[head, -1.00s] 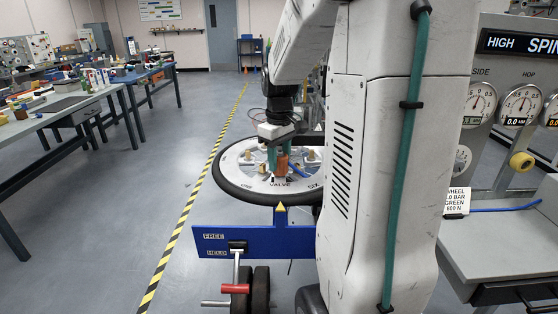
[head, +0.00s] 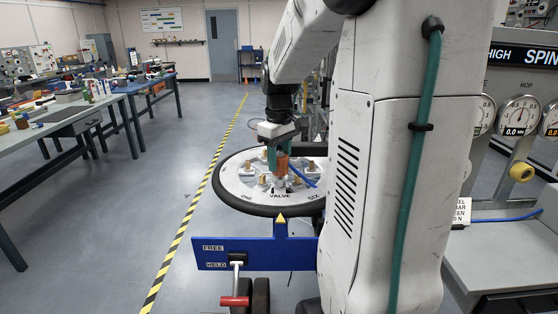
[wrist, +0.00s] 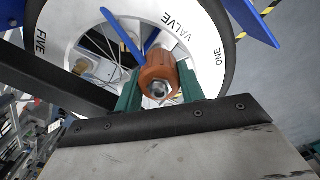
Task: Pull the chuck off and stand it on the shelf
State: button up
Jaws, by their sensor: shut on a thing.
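The chuck (head: 282,167) is an orange-brown cylinder with a blue hose leading from it. My gripper (head: 277,157) is shut on it with teal fingers, above the near part of the wheel. In the wrist view the chuck (wrist: 157,70) sits between both fingers, and a round metal end on it faces the camera. A small silver valve stem (head: 279,184) shows just below the chuck, by the word VALVE. A small gap seems to part them, but I cannot be sure. I cannot pick out the shelf with certainty.
The black-tyred wheel (head: 236,200) lies flat with several brass pieces on its white disc. A blue plate (head: 215,254) with a FREE/HELD lever (head: 237,262) stands in front. A grey bench (head: 500,250) with gauges is at right. Floor at left is open, with workbenches beyond.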

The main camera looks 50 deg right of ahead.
aim_at(279, 155)
jog(key=shift+r, duration=2)
jog(key=shift+w, duration=0.1)
